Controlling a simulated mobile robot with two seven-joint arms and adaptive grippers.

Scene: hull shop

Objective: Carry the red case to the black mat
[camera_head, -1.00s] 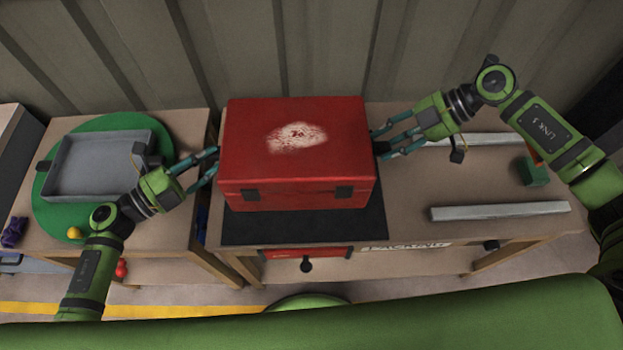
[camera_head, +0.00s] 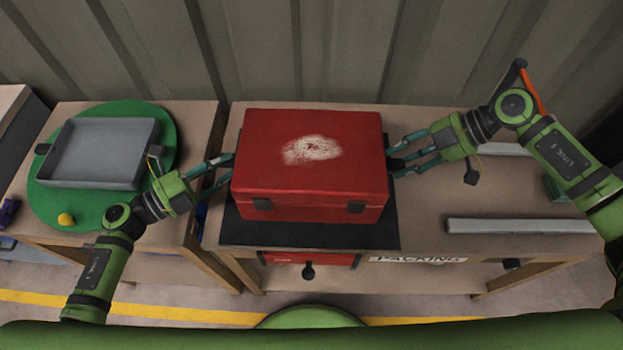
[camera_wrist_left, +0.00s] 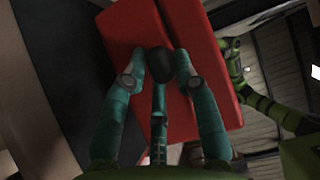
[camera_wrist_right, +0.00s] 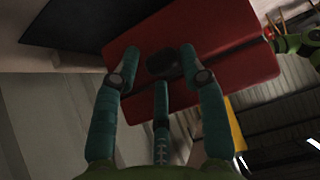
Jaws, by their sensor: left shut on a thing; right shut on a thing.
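The red case (camera_head: 310,180) has two dark latches on its front and a pale worn patch on its lid. It is level and over the black mat (camera_head: 310,236), which shows in front of it and at its sides. I cannot tell whether its underside touches the mat. My left gripper (camera_head: 232,172) is shut on the case's left end, and my right gripper (camera_head: 393,165) is shut on its right end. Both wrist views show the fingers around a dark knob-like part on the case, at the left end (camera_wrist_left: 160,65) and the right end (camera_wrist_right: 162,65).
The mat lies on a wooden bench (camera_head: 430,215) with a red drawer (camera_head: 310,258) below. Pale bars (camera_head: 520,226) lie at the right. On the left table, a grey tray (camera_head: 100,180) sits on a green disc (camera_head: 50,200). A ribbed wall (camera_head: 340,50) stands behind.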

